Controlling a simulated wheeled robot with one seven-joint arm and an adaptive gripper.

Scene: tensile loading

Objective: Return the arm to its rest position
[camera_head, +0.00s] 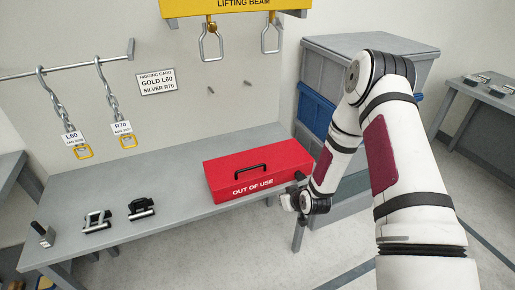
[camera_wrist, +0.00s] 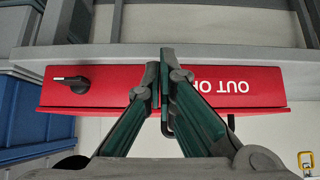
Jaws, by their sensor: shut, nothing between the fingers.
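My arm (camera_head: 385,150) reaches up from the lower right and bends down toward the bench in the head view. Its wrist end is beside the right end of the red box; the fingers are not clear there. In the wrist view my gripper (camera_wrist: 160,62) has its two fingertips together and nothing between them. The red "OUT OF USE" box (camera_head: 225,172) lies shut on the bench, with a black handle on its lid. In the wrist view the box (camera_wrist: 265,85) appears behind the fingers; I cannot tell the gap.
A grey bench (camera_head: 165,205) carries two small clamps (camera_head: 97,221) (camera_head: 142,208) and a small block (camera_head: 42,235). Chains with tags L60 (camera_head: 72,137) and R70 (camera_head: 122,127) hang from a rail. A yellow lifting beam (camera_head: 225,8) hangs above. Grey and blue bins (camera_head: 315,110) stand behind my arm.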

